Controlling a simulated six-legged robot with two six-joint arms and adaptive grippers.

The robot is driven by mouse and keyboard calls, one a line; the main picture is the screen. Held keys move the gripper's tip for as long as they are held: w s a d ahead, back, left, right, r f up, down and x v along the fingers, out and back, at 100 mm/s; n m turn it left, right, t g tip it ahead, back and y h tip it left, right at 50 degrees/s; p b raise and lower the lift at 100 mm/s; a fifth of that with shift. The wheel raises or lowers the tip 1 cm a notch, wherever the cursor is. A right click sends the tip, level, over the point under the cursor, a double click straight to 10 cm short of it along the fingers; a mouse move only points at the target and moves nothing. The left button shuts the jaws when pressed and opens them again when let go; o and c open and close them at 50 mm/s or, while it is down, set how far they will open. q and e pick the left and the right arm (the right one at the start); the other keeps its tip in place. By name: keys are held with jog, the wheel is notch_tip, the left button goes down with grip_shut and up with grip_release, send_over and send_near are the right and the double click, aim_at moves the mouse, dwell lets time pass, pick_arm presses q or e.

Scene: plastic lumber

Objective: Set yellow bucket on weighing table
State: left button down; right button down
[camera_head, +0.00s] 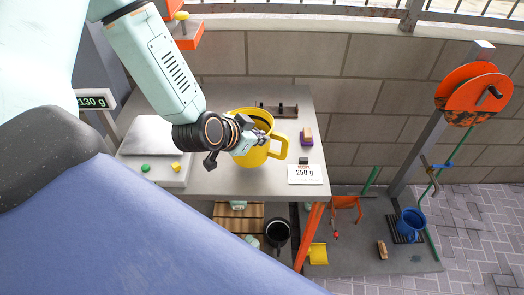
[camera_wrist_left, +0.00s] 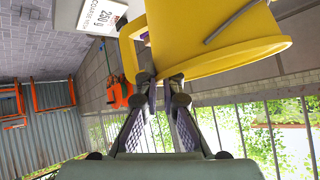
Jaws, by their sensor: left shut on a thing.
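The yellow bucket (camera_head: 250,157) is upright, with its open top showing and a loop handle on its right side. It also fills the top of the left wrist view (camera_wrist_left: 215,35). My left gripper (camera_head: 250,137) is shut on the bucket's rim, fingertips together at its edge in the wrist view (camera_wrist_left: 162,82). The bucket appears over the grey weighing table (camera_head: 215,185), right of a scale plate (camera_head: 150,135). I cannot tell whether its base touches the tabletop. The scale's display (camera_head: 93,102) reads 130 g. My right gripper is not in view.
A "250 g" card (camera_head: 305,175) stands at the table's front right. A purple-and-tan block (camera_head: 306,137) and a dark rack (camera_head: 277,109) lie nearby. Green (camera_head: 145,168) and yellow (camera_head: 175,166) pieces lie at left. A blue bucket (camera_head: 410,224) stands lower right.

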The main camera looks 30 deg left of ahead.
aim_at(255, 157)
pick_arm(q)
notch_tip(255, 157, down, 4)
jog(key=shift+d+r+b, duration=0.1)
jog(key=shift+d+b, duration=0.05)
jog(key=shift+b, duration=0.3)
jog(key=c, duration=1.9)
grip_release()
jog(key=o, duration=0.4)
jog(key=shift+d+r, duration=0.15)
jog(key=shift+d, duration=0.15)
jog(key=shift+a, duration=0.2)
